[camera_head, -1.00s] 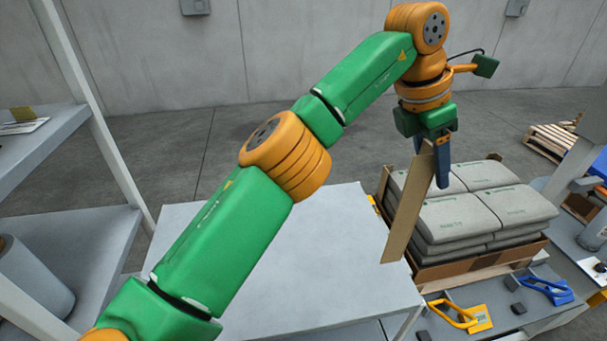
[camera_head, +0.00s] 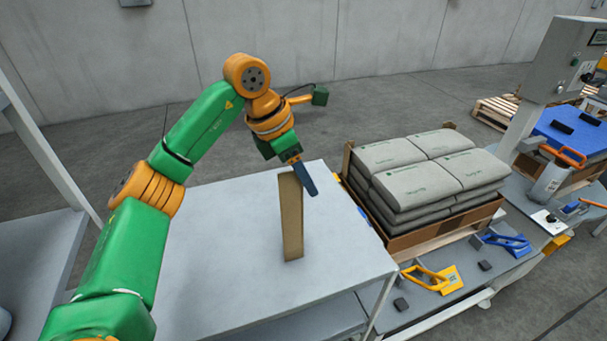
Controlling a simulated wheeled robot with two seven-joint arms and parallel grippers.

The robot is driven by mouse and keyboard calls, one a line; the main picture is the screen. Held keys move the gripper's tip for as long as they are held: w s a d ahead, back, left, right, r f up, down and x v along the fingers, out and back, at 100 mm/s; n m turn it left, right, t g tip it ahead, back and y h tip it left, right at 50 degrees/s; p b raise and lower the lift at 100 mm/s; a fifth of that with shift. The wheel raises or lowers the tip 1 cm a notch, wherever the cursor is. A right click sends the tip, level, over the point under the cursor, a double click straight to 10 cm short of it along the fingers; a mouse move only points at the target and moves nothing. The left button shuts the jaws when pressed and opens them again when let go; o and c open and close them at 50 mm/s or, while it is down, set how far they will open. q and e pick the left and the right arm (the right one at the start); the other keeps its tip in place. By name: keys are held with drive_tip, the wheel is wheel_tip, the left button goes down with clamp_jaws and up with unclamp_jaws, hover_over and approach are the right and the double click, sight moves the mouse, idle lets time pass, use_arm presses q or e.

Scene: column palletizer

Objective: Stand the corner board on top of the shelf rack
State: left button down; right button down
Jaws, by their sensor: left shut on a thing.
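The corner board (camera_head: 291,220) is a tall, narrow brown strip, close to upright with a slight lean. My left gripper (camera_head: 297,172) is shut on its upper end. The board is over the grey top of the shelf rack (camera_head: 220,240). Its lower end shows against that top, near the right part; I cannot tell whether it touches. My right gripper is not in view.
A box of stacked grey sacks (camera_head: 425,180) on a pallet stands right of the rack. Yellow (camera_head: 430,278) and blue (camera_head: 505,243) handled tools lie in front of it. A white-post shelf (camera_head: 40,140) stands at the left. The rack top is otherwise clear.

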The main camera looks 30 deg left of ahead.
use_arm(q)
drive_tip(key=shift+f, duration=0.15)
drive_tip(key=shift+c, duration=1)
unclamp_jaws()
drive_tip(key=p+v, duration=0.2)
drive_tip(key=v, duration=1)
drive_tip(key=shift+r, duration=0.25)
drive_tip(key=shift+w+d, duration=0.1)
drive_tip(key=shift+f, duration=0.1)
